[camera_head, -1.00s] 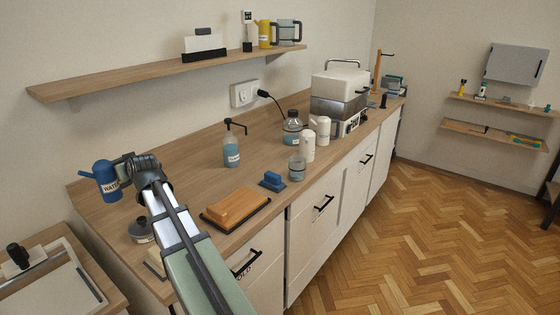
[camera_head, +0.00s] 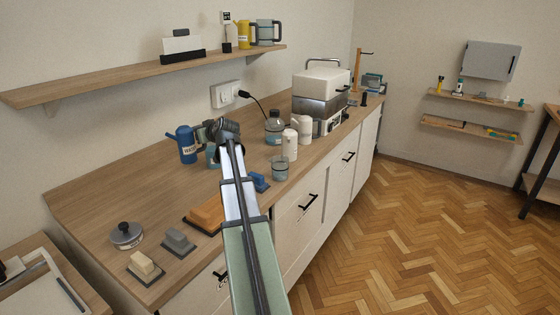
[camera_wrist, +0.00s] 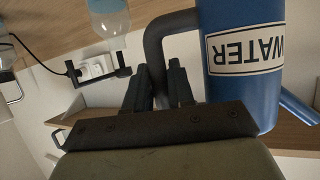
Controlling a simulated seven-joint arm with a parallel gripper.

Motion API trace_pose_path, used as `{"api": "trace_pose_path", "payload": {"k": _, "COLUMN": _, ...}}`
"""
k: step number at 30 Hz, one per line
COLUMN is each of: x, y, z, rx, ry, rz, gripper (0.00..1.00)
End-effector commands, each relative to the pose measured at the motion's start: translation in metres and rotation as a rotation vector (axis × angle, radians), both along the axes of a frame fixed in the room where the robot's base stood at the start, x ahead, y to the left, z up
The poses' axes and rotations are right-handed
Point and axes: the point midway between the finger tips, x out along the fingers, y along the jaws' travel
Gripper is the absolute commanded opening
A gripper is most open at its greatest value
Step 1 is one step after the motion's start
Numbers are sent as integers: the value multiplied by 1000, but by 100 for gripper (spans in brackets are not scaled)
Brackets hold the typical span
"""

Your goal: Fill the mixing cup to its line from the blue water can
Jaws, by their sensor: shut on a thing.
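The blue water can (camera_head: 187,148), with a white WATER label and a spout pointing left, is held about upright at the counter's back. My gripper (camera_head: 207,132) is shut on its handle, on the can's right side. The can (camera_wrist: 243,95) and dark handle (camera_wrist: 180,38) also show in the wrist view, with my fingers (camera_wrist: 160,85) at the handle. I cannot tell its height above the counter. A clear cup (camera_head: 280,169), apparently the mixing cup, stands near the front edge, right of my gripper. It looks bluish; its line is too small to make out.
A pump bottle (camera_head: 212,157) is partly hidden behind my gripper. A glass bottle (camera_head: 274,128) and white containers (camera_head: 304,130) stand behind the cup. A blue block (camera_head: 260,182) and an orange block (camera_head: 207,214) lie near my arm. A shelf (camera_head: 150,75) hangs above.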

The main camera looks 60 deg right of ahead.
Motion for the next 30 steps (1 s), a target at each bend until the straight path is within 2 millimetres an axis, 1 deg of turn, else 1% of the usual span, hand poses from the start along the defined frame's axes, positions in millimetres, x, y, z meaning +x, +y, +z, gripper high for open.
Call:
{"api": "trace_pose_path", "payload": {"k": 1, "x": -8, "y": -19, "z": 3, "rx": 1, "ry": -1, "rz": -8, "gripper": 0}}
{"api": "trace_pose_path", "payload": {"k": 11, "x": -60, "y": -112, "z": 14, "rx": 6, "ry": 6, "rz": -1, "gripper": 0}}
{"api": "trace_pose_path", "payload": {"k": 17, "x": -94, "y": -173, "z": 19, "rx": 13, "ry": 12, "rz": 39, "gripper": 0}}
{"api": "trace_pose_path", "payload": {"k": 24, "x": -134, "y": -251, "z": 22, "rx": 15, "ry": 13, "rz": 141, "gripper": 0}}
{"api": "trace_pose_path", "payload": {"k": 27, "x": -149, "y": -281, "z": 23, "rx": 13, "ry": 9, "rz": 196, "gripper": 0}}
{"api": "trace_pose_path", "payload": {"k": 30, "x": -162, "y": -303, "z": 22, "rx": 9, "ry": 1, "rz": 246, "gripper": 0}}
